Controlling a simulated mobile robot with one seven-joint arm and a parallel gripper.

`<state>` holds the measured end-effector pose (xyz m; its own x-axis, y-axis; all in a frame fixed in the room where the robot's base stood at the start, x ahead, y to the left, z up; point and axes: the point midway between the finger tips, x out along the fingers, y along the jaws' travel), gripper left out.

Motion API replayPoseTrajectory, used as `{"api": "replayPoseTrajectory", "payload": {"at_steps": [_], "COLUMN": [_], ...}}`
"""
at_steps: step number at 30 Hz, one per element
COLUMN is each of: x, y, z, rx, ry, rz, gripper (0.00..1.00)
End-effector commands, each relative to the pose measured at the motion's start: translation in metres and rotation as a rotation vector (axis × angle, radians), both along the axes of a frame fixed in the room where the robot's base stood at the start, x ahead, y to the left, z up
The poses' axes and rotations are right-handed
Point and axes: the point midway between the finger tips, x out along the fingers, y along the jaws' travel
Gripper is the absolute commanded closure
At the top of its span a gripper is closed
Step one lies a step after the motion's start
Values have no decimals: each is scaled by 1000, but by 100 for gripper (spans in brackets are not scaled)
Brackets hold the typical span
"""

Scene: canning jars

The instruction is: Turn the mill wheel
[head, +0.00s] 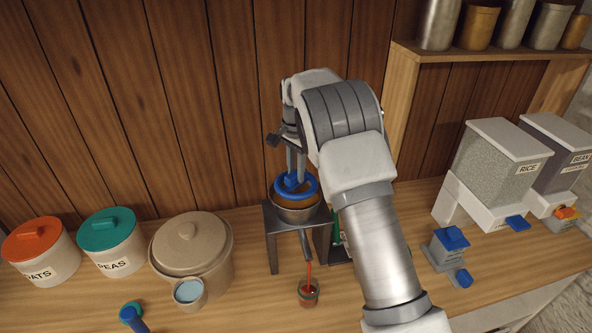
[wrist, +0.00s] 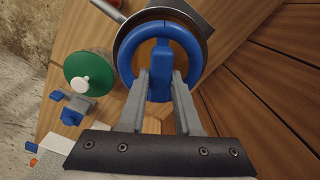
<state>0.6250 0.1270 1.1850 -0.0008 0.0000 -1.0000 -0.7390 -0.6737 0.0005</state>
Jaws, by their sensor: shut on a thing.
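The mill wheel is a blue ring (head: 308,194) with a blue bar across it, set over a round bowl (head: 296,214) on a dark metal stand (head: 271,238). My gripper (head: 297,178) points down from above and is shut on the wheel's blue bar. In the wrist view the two grey fingers (wrist: 159,88) stand on either side of the bar, and the blue wheel (wrist: 194,49) shows around them.
Canisters with orange (head: 36,237) and teal (head: 107,228) lids and a lidded beige pot (head: 188,255) stand at left. Rice (head: 498,165) and bean (head: 560,150) dispensers stand at right. My arm hides part of the bench behind the stand; the wall shelf (head: 480,50) is above.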

Motion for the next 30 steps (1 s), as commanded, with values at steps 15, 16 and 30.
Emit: {"api": "replayPoseTrajectory", "payload": {"at_steps": [15, 16, 30], "x": [1, 1, 0], "y": [0, 0, 0], "z": [1, 1, 3], "rx": [1, 1, 1], "ry": [-4, -4, -2], "rz": [-16, -16, -16], "gripper": [66, 60, 38]}}
